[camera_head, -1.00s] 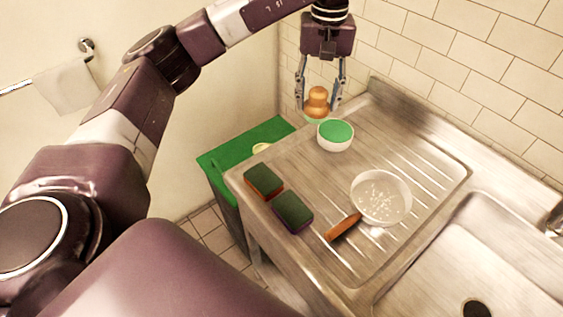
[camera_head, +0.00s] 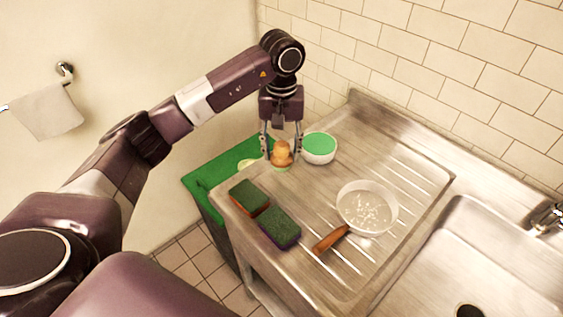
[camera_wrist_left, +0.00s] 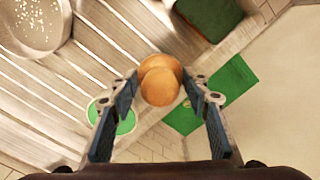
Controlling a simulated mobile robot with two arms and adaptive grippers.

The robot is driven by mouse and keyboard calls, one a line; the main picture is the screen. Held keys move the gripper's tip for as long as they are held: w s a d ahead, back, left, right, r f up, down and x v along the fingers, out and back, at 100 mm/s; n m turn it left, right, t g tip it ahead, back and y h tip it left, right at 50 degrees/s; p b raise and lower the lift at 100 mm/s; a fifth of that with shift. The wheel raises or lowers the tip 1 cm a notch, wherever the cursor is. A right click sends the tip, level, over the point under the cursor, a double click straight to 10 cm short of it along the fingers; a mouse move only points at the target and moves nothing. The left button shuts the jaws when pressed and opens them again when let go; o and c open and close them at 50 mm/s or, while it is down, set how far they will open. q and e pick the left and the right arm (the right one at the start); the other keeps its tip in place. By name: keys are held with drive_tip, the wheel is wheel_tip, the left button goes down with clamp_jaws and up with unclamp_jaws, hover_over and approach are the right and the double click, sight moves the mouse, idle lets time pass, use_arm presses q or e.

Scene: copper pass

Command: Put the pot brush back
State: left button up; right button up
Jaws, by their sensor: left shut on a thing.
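The pot brush (camera_head: 282,154) has a rounded wooden knob, with a pale green edge below it in the head view. My left gripper (camera_head: 282,150) is shut on the brush, with a finger on either side of the knob. The brush is upright near the far left corner of the drainboard, left of the green-filled white bowl (camera_head: 319,158); its exact height is unclear. In the left wrist view the knob (camera_wrist_left: 160,80) shows between the fingertips (camera_wrist_left: 165,85), hiding the bristles. My right gripper is not in view.
Two green-topped sponges (camera_head: 249,197) (camera_head: 279,228) lie at the left edge of the steel drainboard (camera_head: 330,203). A clear strainer-like bowl (camera_head: 367,208) with a wooden handle (camera_head: 331,238) sits at the middle. A green surface (camera_head: 205,180) stands beyond the left edge; the sink (camera_head: 490,265) is at right.

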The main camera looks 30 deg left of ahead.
sight(281, 144)
use_arm(q)
wheel_tip(281, 144, down, 6)
drive_tip(key=shift+r+p, duration=0.1)
drive_tip(key=shift+p, duration=0.55)
drive_tip(key=o, duration=1.2)
drive_tip(key=shift+w+r, duration=0.1)
drive_tip(key=shift+r, duration=0.15)
wheel_tip(281, 144, up, 10)
drive_tip(key=b, duration=0.3)
drive_tip(key=shift+r+b, duration=0.2)
drive_tip(key=shift+b, duration=0.1)
drive_tip(key=shift+r, duration=0.55)
